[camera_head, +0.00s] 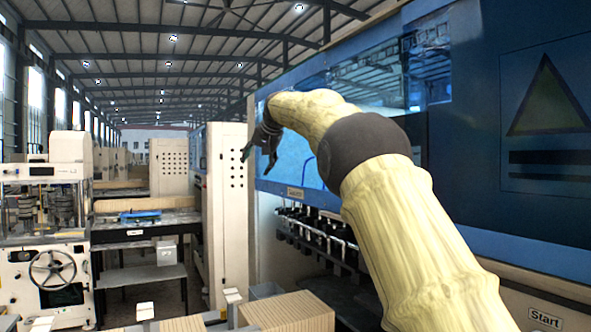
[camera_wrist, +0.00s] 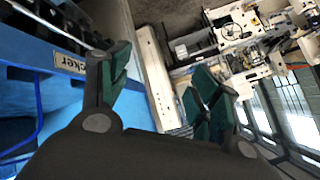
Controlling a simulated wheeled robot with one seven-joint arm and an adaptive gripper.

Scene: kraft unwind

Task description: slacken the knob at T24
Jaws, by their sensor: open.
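My gripper (camera_head: 259,158) is raised in front of the blue machine's window, with its fingers pointing down and left. In the wrist view my gripper (camera_wrist: 162,90) has its green-padded fingers spread apart with nothing between them. I cannot make out a T24 mark or say which part is its knob. A row of black fittings (camera_head: 322,236) runs under the blue panel, below and right of my gripper and partly hidden by my arm. A small label plate (camera_head: 296,193) sits above that row; a similar plate (camera_wrist: 70,63) shows in the wrist view, ending in "cker".
A cream machine with a handwheel (camera_head: 52,270) stands at left. A bench (camera_head: 140,222) holds a blue item. A tall pale cabinet (camera_head: 226,190) stands left of my gripper. Cardboard boxes (camera_head: 287,311) lie low in front. A Start label (camera_head: 545,318) is at lower right.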

